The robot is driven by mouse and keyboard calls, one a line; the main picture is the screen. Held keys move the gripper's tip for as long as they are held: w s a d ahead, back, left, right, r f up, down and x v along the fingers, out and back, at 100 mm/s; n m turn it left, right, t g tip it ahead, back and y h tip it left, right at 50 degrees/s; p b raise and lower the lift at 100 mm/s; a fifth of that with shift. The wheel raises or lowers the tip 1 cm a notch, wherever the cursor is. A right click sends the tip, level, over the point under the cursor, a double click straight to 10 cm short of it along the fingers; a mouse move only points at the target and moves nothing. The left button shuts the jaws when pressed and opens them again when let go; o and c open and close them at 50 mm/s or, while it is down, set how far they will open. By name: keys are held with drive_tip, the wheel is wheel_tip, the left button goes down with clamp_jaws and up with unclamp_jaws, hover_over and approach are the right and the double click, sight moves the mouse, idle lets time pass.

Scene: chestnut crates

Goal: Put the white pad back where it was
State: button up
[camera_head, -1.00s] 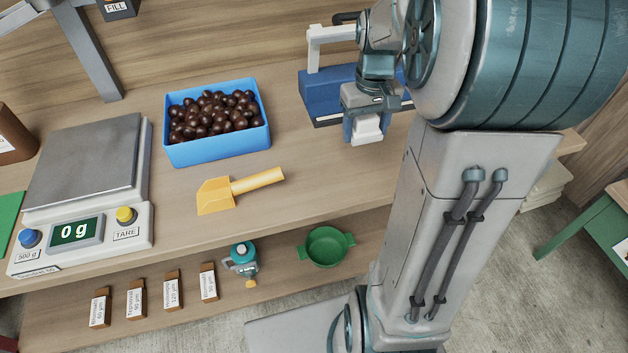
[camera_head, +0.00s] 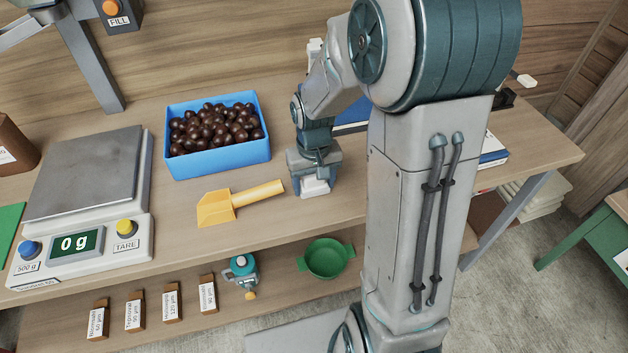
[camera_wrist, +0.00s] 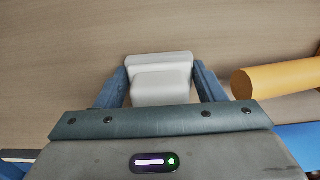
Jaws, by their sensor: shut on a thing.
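The white pad (camera_head: 315,188) is a small pale block at the end of my gripper (camera_head: 311,185). In the wrist view the white pad (camera_wrist: 160,78) sits between the two blue fingers of my gripper (camera_wrist: 161,85), which are shut on it. In the head view my gripper points down over the wooden bench, just right of the yellow scoop's handle. I cannot tell whether the pad touches the bench top. The place the pad came from is not clear from these frames.
The yellow scoop (camera_head: 215,208) lies close to the left of my gripper. A blue crate (camera_head: 220,163) of chestnuts and a scale (camera_head: 85,190) reading 0 g stand further left. A blue device (camera_head: 352,117) behind is partly hidden by my arm. A green bowl (camera_head: 328,258) is on the lower shelf.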

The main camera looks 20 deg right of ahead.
drive_tip(key=shift+f, duration=0.2)
drive_tip(key=o, duration=0.7)
drive_tip(key=shift+r, duration=0.1)
drive_tip(key=shift+c, duration=0.2)
